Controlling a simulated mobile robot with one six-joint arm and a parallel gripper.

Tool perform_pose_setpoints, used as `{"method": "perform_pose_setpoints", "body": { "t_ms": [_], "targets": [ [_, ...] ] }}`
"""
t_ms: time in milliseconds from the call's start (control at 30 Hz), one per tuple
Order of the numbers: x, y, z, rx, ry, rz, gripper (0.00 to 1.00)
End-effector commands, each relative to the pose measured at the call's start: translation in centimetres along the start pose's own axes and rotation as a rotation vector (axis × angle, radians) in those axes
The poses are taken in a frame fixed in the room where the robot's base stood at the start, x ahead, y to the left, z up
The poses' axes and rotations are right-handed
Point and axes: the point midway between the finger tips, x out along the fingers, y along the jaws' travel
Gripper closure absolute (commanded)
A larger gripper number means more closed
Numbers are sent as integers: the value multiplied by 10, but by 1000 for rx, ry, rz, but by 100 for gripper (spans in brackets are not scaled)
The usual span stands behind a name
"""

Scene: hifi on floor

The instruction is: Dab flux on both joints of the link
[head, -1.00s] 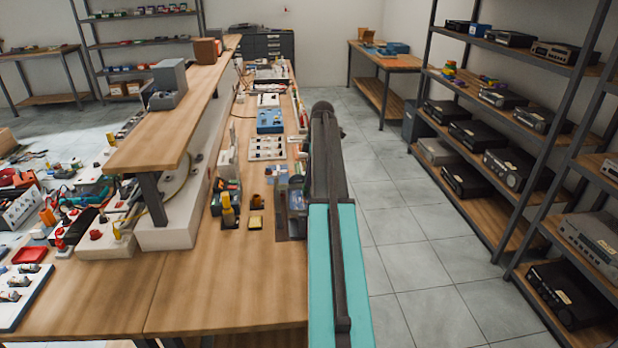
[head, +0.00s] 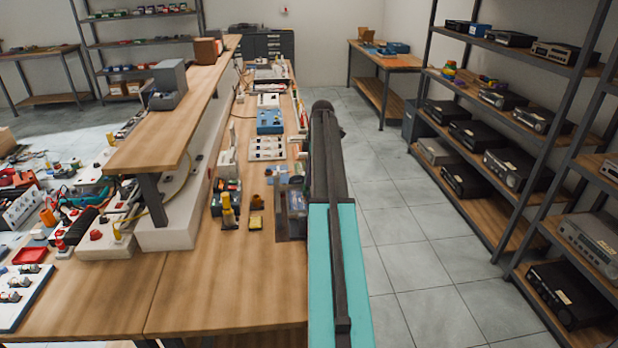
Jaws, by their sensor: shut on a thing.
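My arm reaches forward over the right edge of the long wooden bench (head: 215,300), and its far end hides whatever lies beyond it. My gripper is hidden behind the arm, so I cannot see it or what it holds. A dark flat piece with a blue part (head: 296,201) lies at the bench's right edge, partly covered by the arm.
A raised wooden shelf (head: 170,130) runs along the bench's left. White and blue boards (head: 268,148) line the bench further back. Cluttered tools and connectors (head: 80,215) fill the left side. The near bench is clear. Metal racks (head: 500,150) stand right, across open floor.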

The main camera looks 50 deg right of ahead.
Motion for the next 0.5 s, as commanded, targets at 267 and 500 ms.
{"method": "perform_pose_setpoints", "body": {
  "t_ms": [267, 500],
  "targets": [
    [-22, 0, -4, 0, 0, 2, 100],
    [-36, 0, -6, 0, 0, 1, 100]
  ]
}}
